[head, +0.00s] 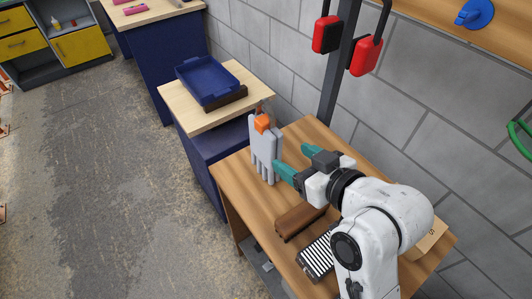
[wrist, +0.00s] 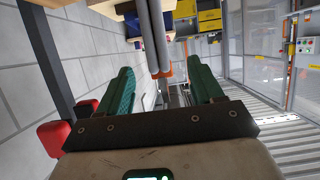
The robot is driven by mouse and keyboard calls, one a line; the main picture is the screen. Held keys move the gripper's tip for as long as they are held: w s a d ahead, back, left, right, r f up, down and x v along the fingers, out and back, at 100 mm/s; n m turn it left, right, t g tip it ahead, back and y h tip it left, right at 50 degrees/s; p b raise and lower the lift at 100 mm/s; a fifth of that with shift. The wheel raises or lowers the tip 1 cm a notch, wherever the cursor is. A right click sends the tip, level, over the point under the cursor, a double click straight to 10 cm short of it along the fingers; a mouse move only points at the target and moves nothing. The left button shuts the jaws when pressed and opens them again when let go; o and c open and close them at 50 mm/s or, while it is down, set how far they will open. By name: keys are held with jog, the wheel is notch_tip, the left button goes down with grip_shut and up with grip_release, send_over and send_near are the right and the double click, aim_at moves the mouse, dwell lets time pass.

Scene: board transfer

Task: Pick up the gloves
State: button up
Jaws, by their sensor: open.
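The gloves (head: 263,152) are grey with an orange patch at the top. They stand upright, fingers down, at the far left part of the wooden table (head: 232,178) in the head view. What holds them up is unclear. My gripper (head: 291,156) has teal fingers spread apart and is empty, just right of the gloves. In the wrist view the grey and orange gloves (wrist: 157,40) appear ahead, between the open fingers of my gripper (wrist: 162,75). I cannot tell whether a finger touches them.
A brown block (head: 298,221) and a black-and-white striped item (head: 317,256) lie on the table below my arm. A blue tray (head: 208,82) sits on a pale-topped bench behind. Red padlock-like items (head: 327,34) hang by the block wall. The floor (head: 95,190) at left is clear.

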aim_at(269, 149)
jog(key=shift+s+d+f+b+x, duration=0.15)
jog(key=shift+f+x, duration=0.2)
jog(key=shift+x, duration=1.7)
jog(key=shift+d+f+b+x, duration=0.2)
jog(key=shift+f+x, duration=0.15)
jog(key=shift+x, duration=1.65)
jog(key=shift+s+d+f+b+x, duration=0.15)
jog(key=shift+f+x, duration=0.25)
jog(key=shift+x, duration=1.65)
jog(key=c, duration=1.1)
jog(key=shift+r, duration=0.1)
